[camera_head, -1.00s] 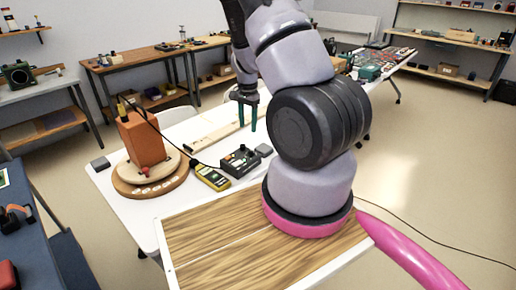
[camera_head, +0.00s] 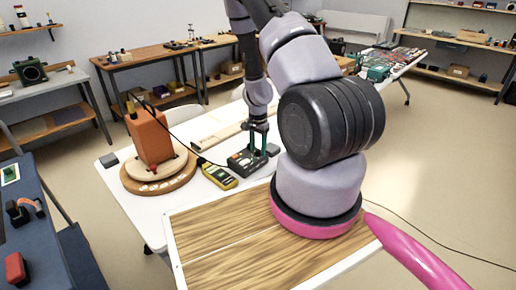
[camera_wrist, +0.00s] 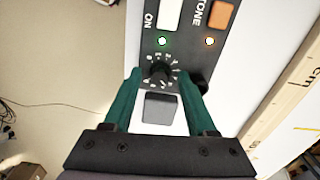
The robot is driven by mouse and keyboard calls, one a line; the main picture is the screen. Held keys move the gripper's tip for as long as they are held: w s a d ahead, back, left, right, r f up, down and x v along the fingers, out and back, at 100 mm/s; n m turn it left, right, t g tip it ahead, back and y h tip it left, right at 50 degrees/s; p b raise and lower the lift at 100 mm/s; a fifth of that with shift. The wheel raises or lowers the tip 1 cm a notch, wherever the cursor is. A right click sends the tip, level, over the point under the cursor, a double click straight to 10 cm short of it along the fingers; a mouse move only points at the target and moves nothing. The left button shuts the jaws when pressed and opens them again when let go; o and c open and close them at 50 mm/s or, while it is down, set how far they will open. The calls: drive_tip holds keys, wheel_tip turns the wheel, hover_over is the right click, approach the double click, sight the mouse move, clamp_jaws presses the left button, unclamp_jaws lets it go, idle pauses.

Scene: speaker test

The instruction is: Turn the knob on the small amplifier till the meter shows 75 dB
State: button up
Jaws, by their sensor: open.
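The small amplifier (camera_head: 243,162) is a dark box on the white table. In the wrist view its panel (camera_wrist: 185,62) shows a white switch marked ON, an orange TONE button, and green and orange lights. Its black knob (camera_wrist: 160,72) has a numbered dial around it. My gripper (camera_wrist: 162,76) is open, with one green finger on each side of the knob; I cannot tell whether they touch it. In the head view my gripper (camera_head: 258,150) is down at the amplifier. The yellow meter (camera_head: 220,177) lies to its left; its reading is too small to read.
An orange speaker (camera_head: 150,138) stands on a round wooden base (camera_head: 135,183) at the left of the white table (camera_head: 210,200).

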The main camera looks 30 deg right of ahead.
sight(258, 150)
clamp_jaws()
drive_tip(key=shift+m, duration=1.4)
unclamp_jaws()
drive_tip(key=shift+r, duration=0.1)
wheel_tip(258, 150, up, 11)
